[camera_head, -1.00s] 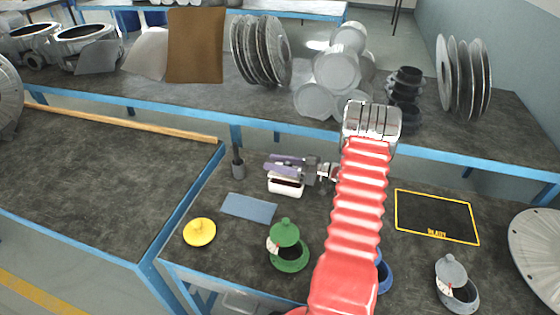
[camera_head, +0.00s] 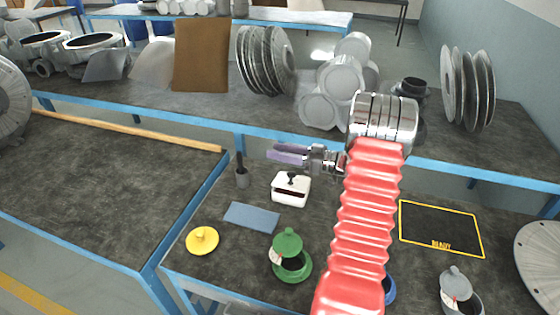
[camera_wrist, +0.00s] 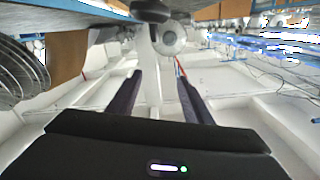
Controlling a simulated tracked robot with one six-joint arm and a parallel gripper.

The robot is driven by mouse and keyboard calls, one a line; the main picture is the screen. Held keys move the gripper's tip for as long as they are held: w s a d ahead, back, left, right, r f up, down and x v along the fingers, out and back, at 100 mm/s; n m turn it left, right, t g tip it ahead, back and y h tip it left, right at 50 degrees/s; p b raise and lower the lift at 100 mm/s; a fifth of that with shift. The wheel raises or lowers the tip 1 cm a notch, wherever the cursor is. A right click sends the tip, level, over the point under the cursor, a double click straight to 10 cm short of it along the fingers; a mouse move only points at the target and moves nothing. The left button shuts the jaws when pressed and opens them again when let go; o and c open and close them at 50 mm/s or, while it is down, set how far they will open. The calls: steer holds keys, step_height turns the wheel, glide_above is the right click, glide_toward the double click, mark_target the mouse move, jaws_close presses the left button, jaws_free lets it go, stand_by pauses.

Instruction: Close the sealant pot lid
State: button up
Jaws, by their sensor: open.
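Several pots stand on the near bench, and I cannot tell for sure which is the sealant pot. A white box-shaped pot (camera_head: 291,197) has a dark opening and a black knob (camera_head: 291,178) on top. A green pot (camera_head: 294,272) has its lid (camera_head: 287,243) tilted up, its dark inside showing. A grey pot (camera_head: 470,304) also has its lid (camera_head: 453,278) raised. A blue pot (camera_head: 390,290) is mostly hidden behind my arm. My gripper (camera_head: 278,152) points left, open and empty, above and behind the white pot; its parted fingers show in the wrist view (camera_wrist: 160,78).
A yellow knobbed lid (camera_head: 202,240) and a blue cloth or pad (camera_head: 252,217) lie on the left of the near bench. A dark cup with a tool (camera_head: 242,177) stands behind. A yellow-framed dark mat (camera_head: 440,228) lies right. The back bench (camera_head: 215,105) holds discs and cylinders.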

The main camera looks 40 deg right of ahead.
steer(key=shift+r, duration=0.4)
steer(key=shift+s+d, duration=0.2)
steer(key=shift+d, duration=0.2)
steer(key=c, duration=0.3)
steer(key=shift+h, duration=0.7)
steer(key=s+d, duration=0.4)
steer(key=d, duration=0.1)
steer(key=s+d, duration=0.2)
steer(key=shift+d+r, duration=0.15)
steer(key=c, duration=0.6)
steer(key=shift+n+g, duration=0.3)
steer(key=shift+g, duration=0.6)
steer(key=s+d, duration=0.2)
steer(key=s, duration=0.1)
steer(key=s+d, duration=0.1)
steer(key=s, duration=0.1)
steer(key=shift+s+d+f, duration=0.1)
steer(key=shift+s+f, duration=0.15)
jaws_close()
steer(key=shift+s+a+f+g+y, duration=0.3)
steer(key=shift+s+g+y, duration=0.1)
steer(key=shift+s+g, duration=0.1)
steer(key=shift+w, duration=0.1)
